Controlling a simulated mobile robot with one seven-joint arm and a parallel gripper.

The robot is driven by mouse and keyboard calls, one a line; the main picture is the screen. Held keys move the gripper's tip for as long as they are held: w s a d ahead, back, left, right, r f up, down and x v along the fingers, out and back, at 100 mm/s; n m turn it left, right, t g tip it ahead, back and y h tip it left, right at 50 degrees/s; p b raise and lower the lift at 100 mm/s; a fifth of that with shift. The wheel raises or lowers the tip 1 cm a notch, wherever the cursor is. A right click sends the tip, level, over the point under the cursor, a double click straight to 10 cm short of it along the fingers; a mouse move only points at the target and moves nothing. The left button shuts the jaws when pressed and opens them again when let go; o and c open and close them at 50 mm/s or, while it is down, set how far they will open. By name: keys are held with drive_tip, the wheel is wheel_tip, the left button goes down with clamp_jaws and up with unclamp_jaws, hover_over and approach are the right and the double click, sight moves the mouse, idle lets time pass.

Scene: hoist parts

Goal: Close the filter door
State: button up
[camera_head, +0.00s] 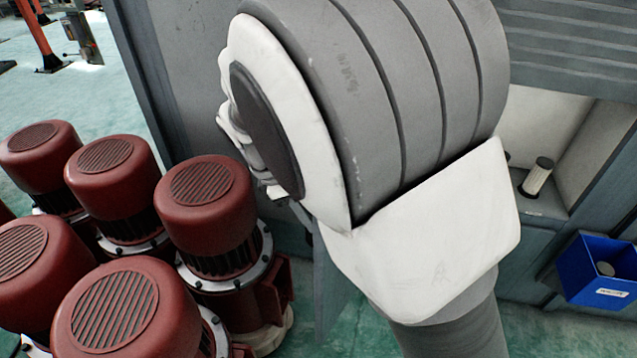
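A grey cabinet stands behind my arm, with an open compartment (580,135) at the right. A small cylindrical filter (538,176) with a dark top stands upright in it. A narrow blue-grey panel (326,285) shows below my arm and may be part of the filter door; my arm hides most of that area, so I cannot tell how far the door is open. My large grey and white arm fills the middle of the view. Small parts of my wrist or gripper (275,191) show past its left edge, close to a red motor. The fingertips cannot be made out.
Several red motors (207,205) with grilled tops stand close together at the left and lower left. A blue bin (600,270) hangs at the right, below the compartment.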

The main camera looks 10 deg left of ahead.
clamp_jaws()
idle(1.1)
